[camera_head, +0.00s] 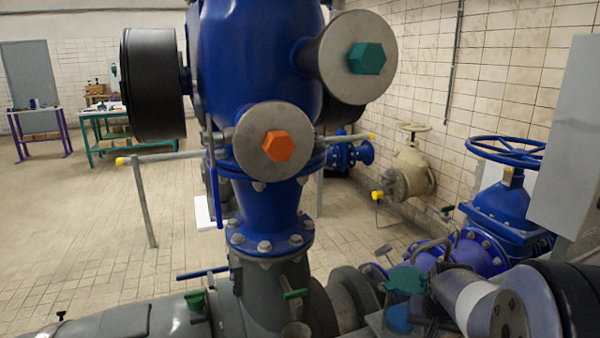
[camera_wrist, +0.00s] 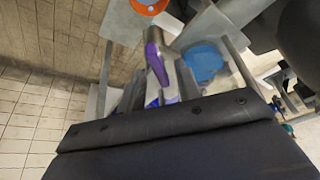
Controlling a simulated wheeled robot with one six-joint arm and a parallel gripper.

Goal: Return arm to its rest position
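My arm (camera_head: 485,298) is at the lower right of the head view, folded low beside the pipework. Its pale link and a large black round part show there. My gripper's fingers cannot be made out clearly in either view, so its opening and anything in it cannot be told. The wrist view looks down on a dark padded surface (camera_wrist: 180,140), seemingly part of my own body. Beyond it are a purple and grey tool-like thing (camera_wrist: 157,62), a round blue thing (camera_wrist: 203,62) and an orange ring-like thing (camera_wrist: 150,5).
A blue vertical pipe (camera_head: 262,212) with orange (camera_head: 276,146) and teal (camera_head: 365,58) hex caps stands close ahead. A blue handwheel valve (camera_head: 506,152) and a grey cabinet (camera_head: 567,135) are at the right. A teal part (camera_head: 408,280) shows near my arm. Tiled floor (camera_head: 95,235) is open at left.

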